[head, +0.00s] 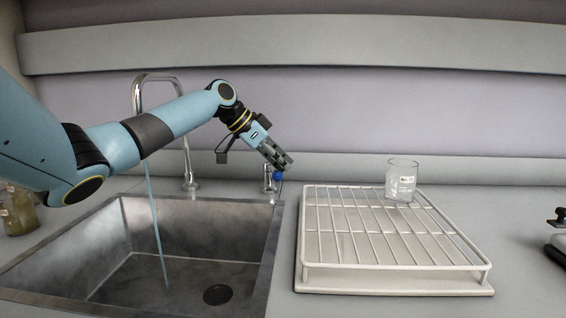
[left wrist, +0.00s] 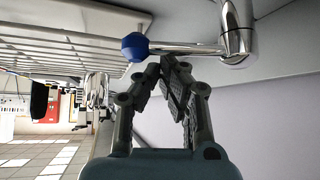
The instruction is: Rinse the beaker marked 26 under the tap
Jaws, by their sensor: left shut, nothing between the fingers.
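A clear glass beaker (head: 401,180) with a small white label stands upright at the back of the white wire drying rack (head: 385,265); the number is too small to read. The chrome tap (head: 187,150) arches over the steel sink (head: 262,262), and a stream of water (head: 155,225) falls from it into the basin. My left gripper (head: 285,163) is shut and empty beside the tap's lever, at its blue knob (head: 278,176). In the left wrist view, the fingertips (left wrist: 172,68) are close to the lever and blue knob (left wrist: 135,47); I cannot tell if they touch. My right gripper is not in view.
A jar with yellowish contents (head: 18,212) stands left of the sink. A black and white device (head: 558,235) is at the right edge. The counter between rack and device is clear. A ledge runs along the back wall.

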